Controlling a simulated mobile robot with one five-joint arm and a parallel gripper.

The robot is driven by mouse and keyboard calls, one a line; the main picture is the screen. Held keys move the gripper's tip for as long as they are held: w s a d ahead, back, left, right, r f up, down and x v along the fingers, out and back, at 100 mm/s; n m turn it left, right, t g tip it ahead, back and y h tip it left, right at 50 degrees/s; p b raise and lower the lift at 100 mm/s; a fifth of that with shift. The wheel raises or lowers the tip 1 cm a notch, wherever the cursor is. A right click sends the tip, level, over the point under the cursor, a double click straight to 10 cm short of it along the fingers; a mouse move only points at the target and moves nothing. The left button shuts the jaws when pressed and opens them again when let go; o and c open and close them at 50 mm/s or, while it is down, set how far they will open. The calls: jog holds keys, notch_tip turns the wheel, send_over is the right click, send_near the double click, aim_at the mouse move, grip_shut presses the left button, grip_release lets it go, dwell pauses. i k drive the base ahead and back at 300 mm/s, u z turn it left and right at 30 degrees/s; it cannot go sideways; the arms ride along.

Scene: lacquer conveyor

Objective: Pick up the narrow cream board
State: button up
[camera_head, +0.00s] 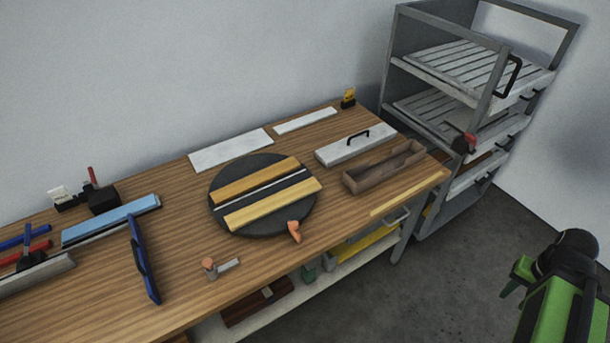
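Several boards could be described as narrow and cream. A thin pale-yellow strip (408,193) lies along the front right edge of the wooden bench. A wider pale-yellow board (272,203) lies on the round black turntable (218,214), beside an orange-tan board (256,180). A narrow off-white board (305,121) lies flat at the back of the bench, right of a wider white board (231,149). My green and black arm is at the lower right, off the bench and apart from all the boards. My gripper (514,276) is only partly visible there; its fingers are unclear.
A brown wooden trough (384,168) and a grey block with a black handle (356,145) stand near the thin strip. An orange-handled tool (294,231) lies at the turntable's edge. A grey rack (447,75) stands right of the bench. Open floor (440,270) lies between bench and arm.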

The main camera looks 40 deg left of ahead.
aim_at(239, 219)
jog(key=i, duration=0.9)
jog(key=u, duration=0.6)
jog(key=k, duration=0.2)
jog(key=u, duration=3.2)
jog(key=i, duration=0.95)
jog(key=u, duration=0.35)
